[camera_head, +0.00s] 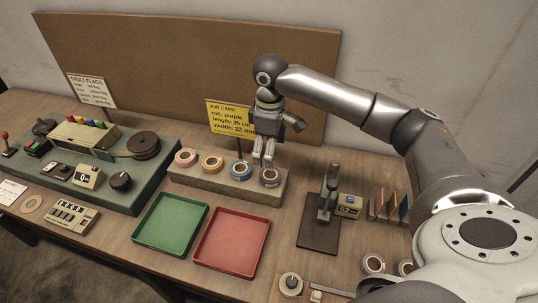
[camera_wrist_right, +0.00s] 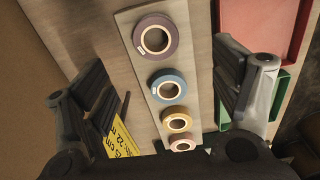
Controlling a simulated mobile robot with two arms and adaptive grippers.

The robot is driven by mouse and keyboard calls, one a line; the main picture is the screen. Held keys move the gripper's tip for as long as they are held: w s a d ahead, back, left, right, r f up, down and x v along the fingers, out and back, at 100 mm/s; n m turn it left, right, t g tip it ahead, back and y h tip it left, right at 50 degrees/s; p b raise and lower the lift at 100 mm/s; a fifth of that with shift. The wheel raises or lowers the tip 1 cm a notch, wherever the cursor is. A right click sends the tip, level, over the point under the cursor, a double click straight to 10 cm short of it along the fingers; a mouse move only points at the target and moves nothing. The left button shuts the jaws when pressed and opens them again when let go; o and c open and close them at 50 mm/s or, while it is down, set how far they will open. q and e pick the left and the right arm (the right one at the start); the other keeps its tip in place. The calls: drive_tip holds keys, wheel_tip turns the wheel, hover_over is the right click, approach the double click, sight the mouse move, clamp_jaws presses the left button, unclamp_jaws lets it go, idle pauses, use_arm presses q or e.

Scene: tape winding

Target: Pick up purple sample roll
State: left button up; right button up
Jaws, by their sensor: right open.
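The purple sample roll (camera_head: 270,185) sits at the right end of a wooden rack (camera_head: 215,189), after a pink roll (camera_head: 186,157), a yellow roll (camera_head: 212,162) and a blue roll (camera_head: 241,171). My right gripper (camera_head: 264,163) points down just above and behind the purple roll and partly covers it. In the right wrist view the purple roll (camera_wrist_right: 172,38) lies flat at the top, between the two spread fingers of my right gripper (camera_wrist_right: 160,75). The gripper is open and empty. My left gripper is not in view.
A yellow job card (camera_head: 229,117) stands behind the rack, close to my right gripper. A green tray (camera_head: 170,222) and a red tray (camera_head: 232,240) lie in front. A post on a dark base (camera_head: 318,237) stands to the right. A green machine (camera_head: 80,170) is at left.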

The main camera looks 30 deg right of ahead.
hover_over(270, 172)
drive_tip(key=s+a, duration=0.2)
drive_tip(key=f, duration=0.4)
drive_tip(key=shift+d+f+p, duration=0.2)
drive_tip(key=shift+d+p, duration=0.05)
drive_tip(key=shift+p, duration=0.15)
drive_tip(key=shift+f, duration=0.3)
drive_tip(key=f, duration=0.1)
drive_tip(key=f+p, duration=0.1)
drive_tip(key=f, duration=0.2)
drive_tip(key=shift+w+d+f, duration=0.1)
drive_tip(key=shift+w+d, duration=0.1)
drive_tip(key=shift+w, duration=0.1)
drive_tip(key=shift+f+p, duration=0.3)
drive_tip(key=shift+f, duration=0.3)
drive_tip(key=shift+c, duration=0.8)
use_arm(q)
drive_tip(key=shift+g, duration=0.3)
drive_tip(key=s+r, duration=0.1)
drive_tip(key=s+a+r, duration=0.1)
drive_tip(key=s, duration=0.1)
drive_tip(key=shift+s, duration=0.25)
use_arm(e)
drive_tip(key=c, duration=0.8)
